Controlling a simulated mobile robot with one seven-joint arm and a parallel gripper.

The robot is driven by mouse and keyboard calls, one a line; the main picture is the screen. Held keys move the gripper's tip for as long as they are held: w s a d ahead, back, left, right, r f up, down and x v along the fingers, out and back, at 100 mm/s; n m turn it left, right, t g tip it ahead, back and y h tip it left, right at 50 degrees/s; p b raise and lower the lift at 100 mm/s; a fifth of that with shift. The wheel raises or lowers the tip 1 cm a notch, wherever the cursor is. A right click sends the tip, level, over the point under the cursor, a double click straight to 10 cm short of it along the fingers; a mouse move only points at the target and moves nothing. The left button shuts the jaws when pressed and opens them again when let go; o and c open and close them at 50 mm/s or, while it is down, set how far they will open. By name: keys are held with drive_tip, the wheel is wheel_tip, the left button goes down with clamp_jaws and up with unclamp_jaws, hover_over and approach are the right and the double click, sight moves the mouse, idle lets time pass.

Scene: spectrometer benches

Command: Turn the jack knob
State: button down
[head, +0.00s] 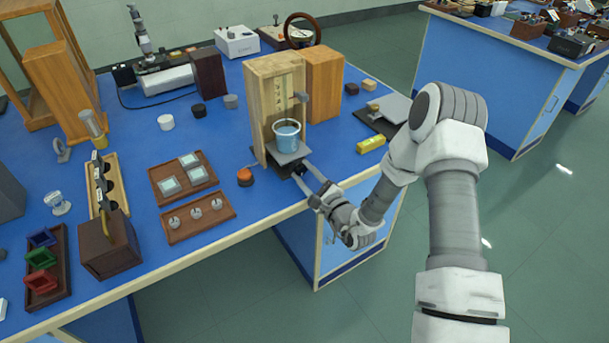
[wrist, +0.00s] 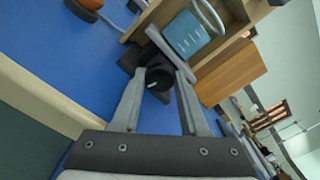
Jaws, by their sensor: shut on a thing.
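The jack knob (wrist: 158,78) is a round black knob with a white mark, at the front of a small jack. My gripper (wrist: 160,82) has its two fingers on either side of the knob in the wrist view and is shut on it. The jack's grey top plate (head: 290,155) carries a blue beaker (head: 287,138) of liquid. In the head view my gripper (head: 304,177) reaches to the jack from the right, and the knob is hidden by the fingers.
A wooden frame (head: 259,115) stands around the back of the jack. An orange-topped button (head: 245,177) sits to its left and a yellow block (head: 371,144) to its right. The blue bench's front edge (head: 230,239) runs just under my gripper.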

drive_tip(key=shift+n, duration=0.6)
drive_tip(key=c, duration=0.7)
unclamp_jaws()
drive_tip(key=shift+d, duration=0.1)
